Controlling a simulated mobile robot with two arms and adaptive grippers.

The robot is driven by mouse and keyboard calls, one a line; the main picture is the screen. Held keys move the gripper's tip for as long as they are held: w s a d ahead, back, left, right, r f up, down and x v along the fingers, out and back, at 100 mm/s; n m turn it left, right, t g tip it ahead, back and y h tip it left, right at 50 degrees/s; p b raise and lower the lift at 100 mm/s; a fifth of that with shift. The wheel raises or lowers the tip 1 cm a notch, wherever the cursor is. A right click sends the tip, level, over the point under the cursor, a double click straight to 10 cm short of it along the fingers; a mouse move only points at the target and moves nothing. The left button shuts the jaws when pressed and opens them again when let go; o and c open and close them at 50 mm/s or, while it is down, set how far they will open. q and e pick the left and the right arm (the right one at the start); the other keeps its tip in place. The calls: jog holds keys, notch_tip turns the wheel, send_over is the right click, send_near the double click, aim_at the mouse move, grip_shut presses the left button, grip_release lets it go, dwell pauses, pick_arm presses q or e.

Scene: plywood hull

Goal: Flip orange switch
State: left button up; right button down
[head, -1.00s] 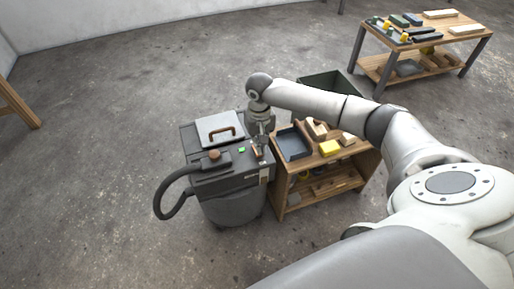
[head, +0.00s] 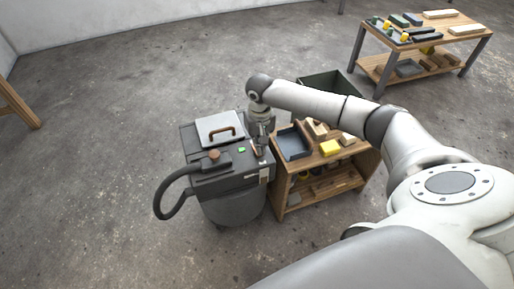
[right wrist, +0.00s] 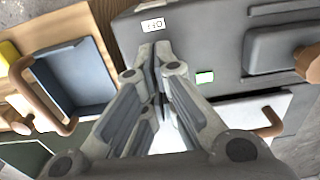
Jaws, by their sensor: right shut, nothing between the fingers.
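A dark grey shop vacuum (head: 230,182) stands on the floor, left of a wooden cart. On its top is a small green light (head: 241,149), which also shows in the right wrist view (right wrist: 205,77). My right gripper (head: 261,155) points down at the right front part of the vacuum's top. In the right wrist view the fingers (right wrist: 155,52) are together and empty, over the grey top just below a white label (right wrist: 153,25) reading OFF, upside down. The orange switch cannot be made out; the fingers seem to hide it. My left gripper is not in view.
The wooden cart (head: 277,190) close on the right holds a blue-grey tray (head: 293,155) and a yellow block (head: 329,147). A black hose (head: 161,202) curves out at the vacuum's left. A workbench (head: 362,55) stands far right. Open concrete floor lies left.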

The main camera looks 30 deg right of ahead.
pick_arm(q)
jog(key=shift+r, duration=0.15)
pick_arm(e)
jog(key=shift+f, duration=0.15)
jog(key=shift+f, duration=0.15)
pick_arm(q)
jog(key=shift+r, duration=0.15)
pick_arm(e)
jog(key=shift+f, duration=0.4)
